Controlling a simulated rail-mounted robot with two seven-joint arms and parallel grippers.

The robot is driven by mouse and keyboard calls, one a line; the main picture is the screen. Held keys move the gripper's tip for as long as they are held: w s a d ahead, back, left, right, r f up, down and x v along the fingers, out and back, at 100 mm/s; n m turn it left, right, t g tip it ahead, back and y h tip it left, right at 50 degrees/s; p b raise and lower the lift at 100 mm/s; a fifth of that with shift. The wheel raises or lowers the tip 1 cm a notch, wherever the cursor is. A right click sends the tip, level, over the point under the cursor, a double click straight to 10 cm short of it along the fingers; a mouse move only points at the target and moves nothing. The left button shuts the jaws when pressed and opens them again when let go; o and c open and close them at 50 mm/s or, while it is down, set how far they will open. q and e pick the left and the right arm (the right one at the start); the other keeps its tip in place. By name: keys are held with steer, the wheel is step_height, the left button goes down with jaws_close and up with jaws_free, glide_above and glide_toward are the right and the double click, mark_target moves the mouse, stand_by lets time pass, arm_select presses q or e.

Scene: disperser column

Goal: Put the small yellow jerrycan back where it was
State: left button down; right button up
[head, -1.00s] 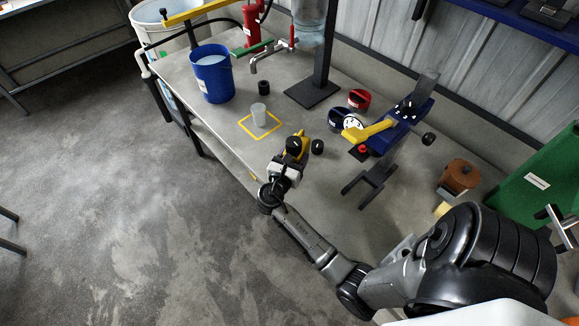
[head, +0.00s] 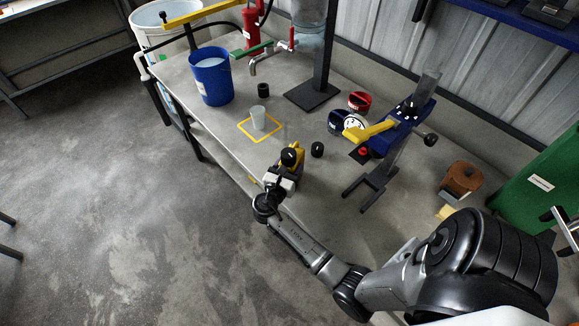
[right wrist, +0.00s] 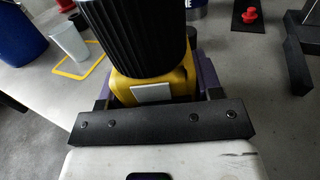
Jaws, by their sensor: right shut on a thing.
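The small yellow jerrycan (head: 299,158) with a large black cap (head: 291,157) is near the front edge of the workbench. My right gripper (head: 283,176) is shut on it from the near side. In the right wrist view the jerrycan's yellow body (right wrist: 158,86) sits between the jaws, and its ribbed black cap (right wrist: 140,35) points toward the camera side. I cannot tell whether its base touches the bench. A yellow marked square (head: 246,133) on the bench holds a translucent cup (head: 258,117), left of and beyond the jerrycan. My left gripper is not in view.
A loose black cap (head: 317,149) lies just right of the jerrycan. A blue bucket (head: 211,78) and small black cup (head: 263,90) stand farther back. The blue disperser stand (head: 408,112) with its yellow arm, and red and blue containers (head: 359,101), are to the right.

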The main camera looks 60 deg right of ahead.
steer(key=o, duration=1.5)
steer(key=shift+f, duration=0.1)
steer(key=shift+o, duration=0.2)
steer(key=shift+a, duration=0.4)
steer(key=a, duration=1.1)
steer(key=shift+s+p, duration=0.3)
steer(key=shift+s, duration=0.15)
